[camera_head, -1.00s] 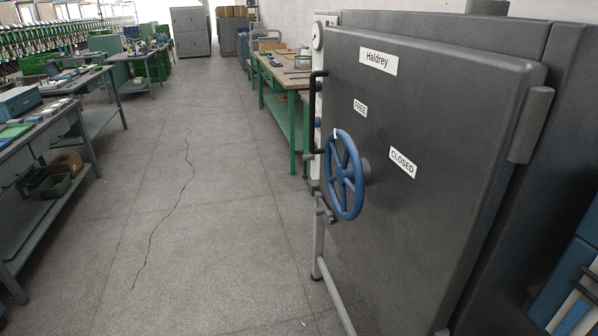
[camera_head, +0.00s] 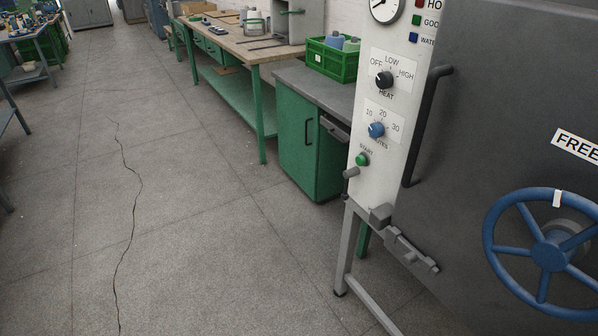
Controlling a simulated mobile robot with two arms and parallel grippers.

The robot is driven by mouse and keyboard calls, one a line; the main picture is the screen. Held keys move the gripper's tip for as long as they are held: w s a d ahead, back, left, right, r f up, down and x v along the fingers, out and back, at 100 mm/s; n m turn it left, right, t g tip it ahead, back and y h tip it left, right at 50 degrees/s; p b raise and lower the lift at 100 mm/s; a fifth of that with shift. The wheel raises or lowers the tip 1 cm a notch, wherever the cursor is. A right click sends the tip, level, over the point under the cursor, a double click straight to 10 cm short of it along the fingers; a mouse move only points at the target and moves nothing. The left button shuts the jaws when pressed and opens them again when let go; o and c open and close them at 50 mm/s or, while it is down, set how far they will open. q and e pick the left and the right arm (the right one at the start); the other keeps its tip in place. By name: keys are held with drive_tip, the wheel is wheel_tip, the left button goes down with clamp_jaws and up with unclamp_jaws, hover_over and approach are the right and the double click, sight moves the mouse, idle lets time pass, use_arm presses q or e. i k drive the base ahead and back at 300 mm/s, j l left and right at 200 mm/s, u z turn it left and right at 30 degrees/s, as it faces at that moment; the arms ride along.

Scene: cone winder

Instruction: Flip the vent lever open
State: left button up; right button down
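The grey machine fills the right side, with a white control panel (camera_head: 372,150) on its left edge and a dark door (camera_head: 465,120). A small grey lever-like part (camera_head: 350,173) sticks out at the panel's lower left, below the green start button (camera_head: 361,159); it may be the vent lever, but no label on it can be read. A grey latch-like bar (camera_head: 410,250) sits at the door's lower left corner. The door carries a dark vertical handle (camera_head: 424,130) and a blue handwheel (camera_head: 550,256). Neither of my grippers is in view.
A green cabinet (camera_head: 297,140) with a grey top and a green crate (camera_head: 332,61) stands behind the panel. A wooden workbench (camera_head: 262,47) is further back. The machine's grey leg frame (camera_head: 345,250) stands on the floor. The cracked floor (camera_head: 190,230) at left is clear.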

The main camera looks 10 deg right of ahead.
sight(346, 187)
drive_tip(key=i+j, duration=0.3)
drive_tip(key=j, duration=0.15)
drive_tip(key=i+j, duration=0.3)
drive_tip(key=j+z, duration=0.05)
drive_tip(key=j, duration=0.05)
